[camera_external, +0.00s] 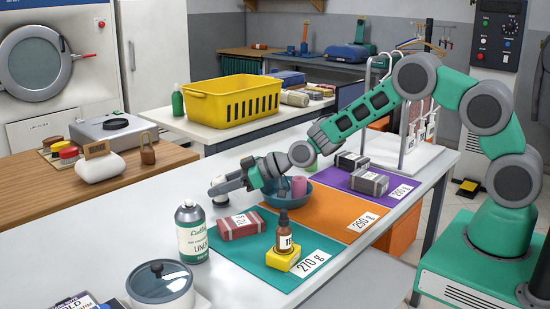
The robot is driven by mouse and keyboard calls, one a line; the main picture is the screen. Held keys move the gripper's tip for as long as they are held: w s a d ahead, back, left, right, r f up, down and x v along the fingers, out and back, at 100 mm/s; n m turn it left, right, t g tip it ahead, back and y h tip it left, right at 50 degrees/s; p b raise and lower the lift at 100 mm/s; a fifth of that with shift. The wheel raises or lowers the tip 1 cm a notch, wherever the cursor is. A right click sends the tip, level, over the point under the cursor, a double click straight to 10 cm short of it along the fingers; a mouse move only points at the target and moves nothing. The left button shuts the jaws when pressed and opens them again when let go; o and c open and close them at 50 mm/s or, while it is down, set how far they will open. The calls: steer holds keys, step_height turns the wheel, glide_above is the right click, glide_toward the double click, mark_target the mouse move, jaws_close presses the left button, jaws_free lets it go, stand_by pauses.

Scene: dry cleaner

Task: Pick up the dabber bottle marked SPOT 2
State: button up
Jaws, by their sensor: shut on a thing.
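My gripper (232,183), at the end of the green arm, is above the white table, behind the linen spray can and a red-brown block. It is shut on a small whitish thing (219,186) with a dark part. The fingers hide much of this thing, and I can read no marking on it, so I cannot tell whether it is the SPOT 2 dabber bottle. A brown bottle (283,233) with a dark top and a partly readable white label stands upright on a yellow block (283,258) on the green mat.
The linen can (191,235) and a lidded pot (160,287) stand at the front left. The red-brown block (241,225) lies on the green mat (250,268). A blue bowl (283,199) is right of my gripper. Orange (325,212) and purple mats adjoin. Bare table lies left of the can.

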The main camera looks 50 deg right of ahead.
jaws_close()
steer(key=shift+r, duration=0.1)
